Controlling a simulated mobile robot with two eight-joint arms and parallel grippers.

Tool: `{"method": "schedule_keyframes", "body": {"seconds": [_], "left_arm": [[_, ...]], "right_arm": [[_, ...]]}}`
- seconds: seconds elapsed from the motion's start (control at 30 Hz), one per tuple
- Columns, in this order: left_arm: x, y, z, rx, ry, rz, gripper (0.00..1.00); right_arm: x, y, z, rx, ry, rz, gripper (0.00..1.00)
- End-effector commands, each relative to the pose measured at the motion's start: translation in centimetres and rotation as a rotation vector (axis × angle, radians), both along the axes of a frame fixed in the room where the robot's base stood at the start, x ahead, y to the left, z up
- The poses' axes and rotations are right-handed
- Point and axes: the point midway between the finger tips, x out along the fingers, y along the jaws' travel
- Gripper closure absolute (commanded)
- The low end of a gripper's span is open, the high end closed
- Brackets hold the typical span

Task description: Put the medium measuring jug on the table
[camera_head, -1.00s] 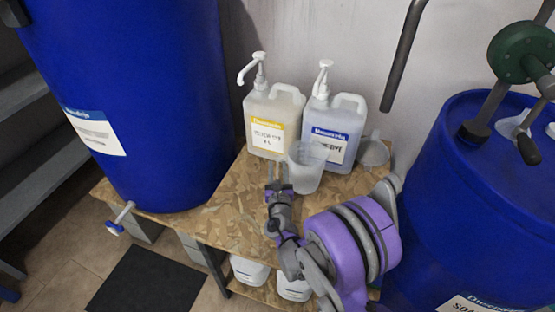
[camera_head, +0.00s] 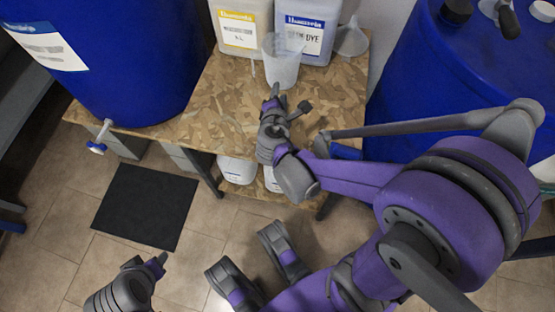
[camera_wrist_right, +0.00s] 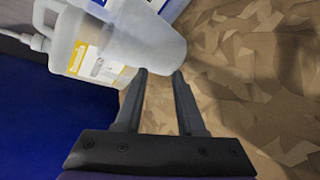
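A translucent measuring jug (camera_head: 283,62) stands upright on the chipboard table (camera_head: 225,95), in front of two dispenser bottles. It is the only jug in view, so I cannot compare sizes. In the right wrist view the jug (camera_wrist_right: 150,38) lies just beyond the fingertips. My right gripper (camera_head: 276,93) is low in front of the jug. In the wrist view its fingers (camera_wrist_right: 162,71) are apart, with the tips at the jug's near edge; whether they touch it is unclear. My left gripper (camera_head: 158,262) is at the lower left, away from the table, its fingers seen edge-on.
A yellow-labelled bottle (camera_head: 237,32) and a blue-labelled bottle (camera_head: 304,36) stand behind the jug. A funnel (camera_head: 351,42) is right of them. Blue drums stand left (camera_head: 130,70) and right (camera_head: 430,85). Several white containers sit below the tabletop. The table's front left is clear.

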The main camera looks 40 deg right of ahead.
Motion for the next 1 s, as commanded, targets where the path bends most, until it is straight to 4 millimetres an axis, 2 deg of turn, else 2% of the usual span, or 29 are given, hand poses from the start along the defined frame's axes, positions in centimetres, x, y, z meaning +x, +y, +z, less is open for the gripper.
{"method": "schedule_keyframes", "body": {"seconds": [0.03, 0.13, 0.2, 0.3, 0.43, 0.6, 1.0], "left_arm": [[0.0, 0.0, 0.0, 0.000, 0.000, 0.000, 0.50], [0.0, 0.0, 0.0, 0.000, 0.000, 0.000, 0.50], [0.0, 0.0, 0.0, 0.000, 0.000, 0.000, 0.50], [0.0, 0.0, 0.0, 0.000, 0.000, 0.000, 0.50], [0.0, 0.0, 0.0, 0.000, 0.000, 0.000, 0.50], [0.0, 0.0, 0.0, 0.000, 0.000, 0.000, 0.50], [0.0, 0.0, 0.0, 0.000, 0.000, 0.000, 0.50]], "right_arm": [[-2.0, 0.5, -0.2, 0.161, -0.030, -0.080, 0.62], [-6.0, 2.3, -1.4, 0.503, -0.081, -0.269, 0.62], [-8.9, 4.2, -2.2, 0.731, -0.103, -0.409, 0.62], [-12.6, 7.5, -3.1, 1.012, -0.112, -0.602, 0.62], [-16.0, 11.2, -3.6, 1.271, -0.100, -0.801, 0.62], [-18.0, 13.8, -3.6, 1.421, -0.080, -0.928, 0.62], [-18.1, 14.0, -3.6, 1.436, -0.079, -0.941, 0.62]]}}
